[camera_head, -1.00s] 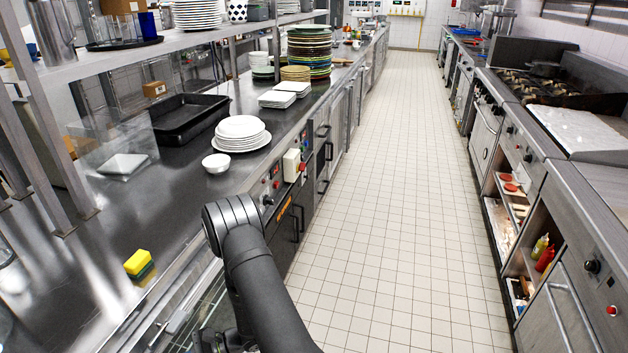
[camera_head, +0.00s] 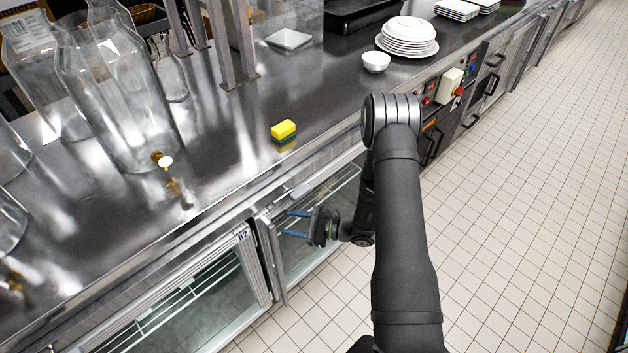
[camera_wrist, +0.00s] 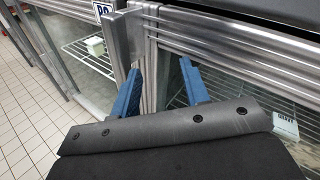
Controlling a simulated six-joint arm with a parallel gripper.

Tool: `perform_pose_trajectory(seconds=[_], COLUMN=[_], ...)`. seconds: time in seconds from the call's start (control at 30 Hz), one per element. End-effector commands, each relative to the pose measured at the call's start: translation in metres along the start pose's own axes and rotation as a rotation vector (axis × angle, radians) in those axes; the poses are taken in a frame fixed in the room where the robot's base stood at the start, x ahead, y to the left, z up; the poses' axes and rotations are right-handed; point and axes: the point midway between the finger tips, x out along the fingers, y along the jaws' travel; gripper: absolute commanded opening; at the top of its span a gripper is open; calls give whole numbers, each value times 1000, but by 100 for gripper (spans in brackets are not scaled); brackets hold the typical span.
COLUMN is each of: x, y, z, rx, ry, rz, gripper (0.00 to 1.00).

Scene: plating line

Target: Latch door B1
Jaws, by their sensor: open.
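My gripper (camera_head: 288,223) is open in front of the glass-fronted cabinet under the counter. Its two blue fingers also show in the wrist view (camera_wrist: 158,75), pointing at the metal door frame. A glass door (camera_head: 318,205) with a metal frame stands by the fingers; I read no B1 label on it. The upright metal edge of this frame (camera_wrist: 149,65) appears between the fingers; I cannot tell whether they touch it. The neighbouring glass door (camera_head: 185,300) to the left carries a label (camera_head: 241,234) that looks like B2. I cannot make out a latch.
The steel counter (camera_head: 225,150) above the doors holds a yellow-green sponge (camera_head: 284,130), a white bowl (camera_head: 376,62), stacked plates (camera_head: 407,38) and large glass jars (camera_head: 115,100). The tiled floor (camera_head: 520,220) to the right is clear.

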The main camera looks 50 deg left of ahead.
Motion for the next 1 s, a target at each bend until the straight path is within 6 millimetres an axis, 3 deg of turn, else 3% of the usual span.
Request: perform_pose_trajectory(seconds=[0.3,0.7,1.0], x=[-62,-147,-186], y=[-20,-32,-31], z=[16,43,58], rx=[559,1389,1810], ry=[-26,-134,-216], rz=[-72,-136,-140], gripper=[42,42,42])
